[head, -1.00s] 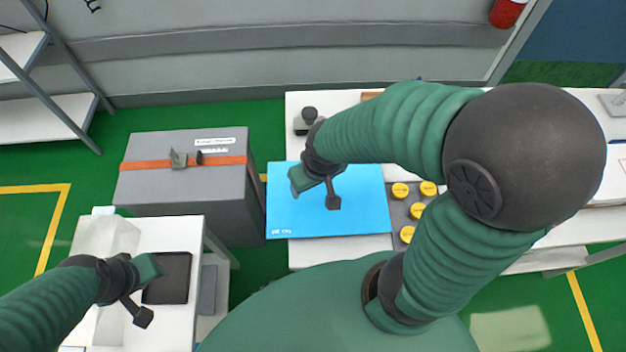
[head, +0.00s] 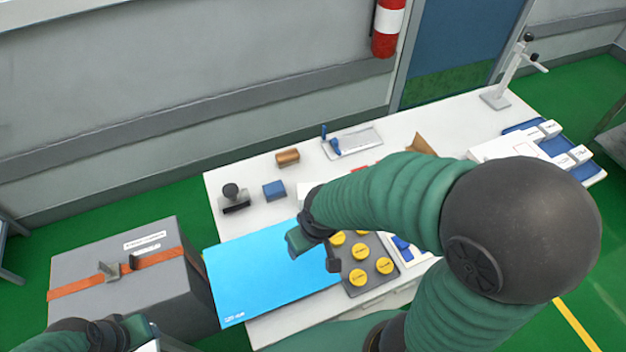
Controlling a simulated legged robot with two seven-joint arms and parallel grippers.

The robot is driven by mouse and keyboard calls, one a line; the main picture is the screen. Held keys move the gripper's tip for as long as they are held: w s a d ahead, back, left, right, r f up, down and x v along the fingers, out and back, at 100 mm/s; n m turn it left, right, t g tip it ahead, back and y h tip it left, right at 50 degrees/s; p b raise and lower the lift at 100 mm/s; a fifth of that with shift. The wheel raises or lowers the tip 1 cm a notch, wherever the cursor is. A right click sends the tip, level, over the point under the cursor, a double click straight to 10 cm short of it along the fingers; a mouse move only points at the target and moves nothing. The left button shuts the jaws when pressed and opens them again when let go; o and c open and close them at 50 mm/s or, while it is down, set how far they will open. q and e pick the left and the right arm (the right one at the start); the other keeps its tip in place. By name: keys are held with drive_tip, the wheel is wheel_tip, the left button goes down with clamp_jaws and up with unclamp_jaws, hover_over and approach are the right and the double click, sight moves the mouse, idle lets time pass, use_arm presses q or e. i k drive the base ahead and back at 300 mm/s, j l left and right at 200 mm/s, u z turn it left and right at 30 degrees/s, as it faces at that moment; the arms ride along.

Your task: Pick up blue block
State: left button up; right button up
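The small blue block (head: 274,190) sits on the white table (head: 222,190), between a black-knobbed stamp and a wooden piece. It is fully in view and nothing touches it. My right gripper (head: 314,256) is over the right edge of the bright blue mat, in front of and to the right of the block. Its two fingers are apart with nothing between them. My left gripper (head: 138,332) is at the bottom left, by the grey case, partly cut off by the frame edge. Its fingers cannot be made out clearly.
The blue mat (head: 262,268) covers the table's near left. The stamp (head: 234,197) stands left of the block, the wooden piece (head: 288,158) behind it. A grey tray with yellow-capped items (head: 359,277) lies beside my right gripper. The grey strapped case (head: 90,262) stands left.

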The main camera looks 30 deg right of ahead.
sight(275, 190)
drive_tip(key=z, duration=0.7)
drive_tip(key=l+u, duration=0.65)
drive_tip(key=u, duration=0.15)
drive_tip(key=k+l+u, duration=0.15)
drive_tip(key=l+u, duration=0.25)
drive_tip(key=k+l+u, duration=0.1)
drive_tip(key=u, duration=0.35)
drive_tip(key=k+l+u, duration=0.2)
drive_tip(key=l+u, duration=0.2)
